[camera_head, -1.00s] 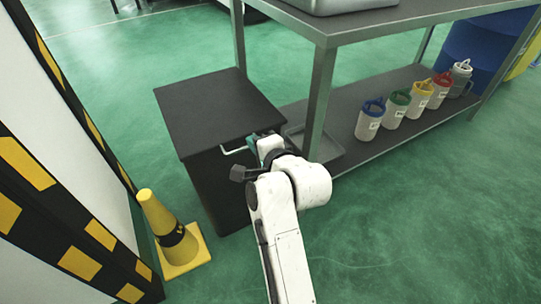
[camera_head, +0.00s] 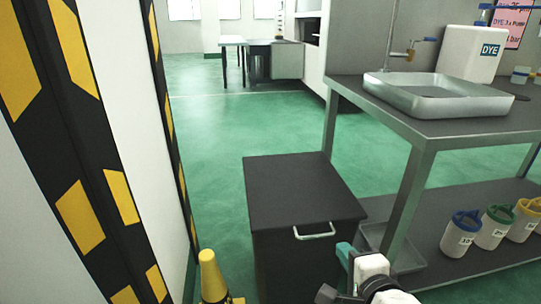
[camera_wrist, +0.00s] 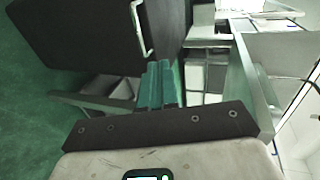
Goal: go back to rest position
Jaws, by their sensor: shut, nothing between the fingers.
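My gripper (camera_head: 346,254) is at the bottom of the head view, in front of the black cabinet's right side. Its two green fingers are together, also in the wrist view (camera_wrist: 158,72), with nothing between them. The black cabinet (camera_head: 298,185) has a light handle (camera_head: 314,232) on its front. In the wrist view the cabinet (camera_wrist: 75,30) and its handle (camera_wrist: 138,28) lie beyond the fingers, to the upper left. I cannot tell the exact gap between fingers and handle.
A metal workbench (camera_head: 440,127) stands at the right with a metal tray (camera_head: 425,92) on top. Several lidded jugs, one blue-lidded (camera_head: 460,236), stand on its lower shelf. A yellow cone (camera_head: 210,275) and a striped pillar (camera_head: 75,180) are at left. Green floor (camera_head: 240,125) is open behind.

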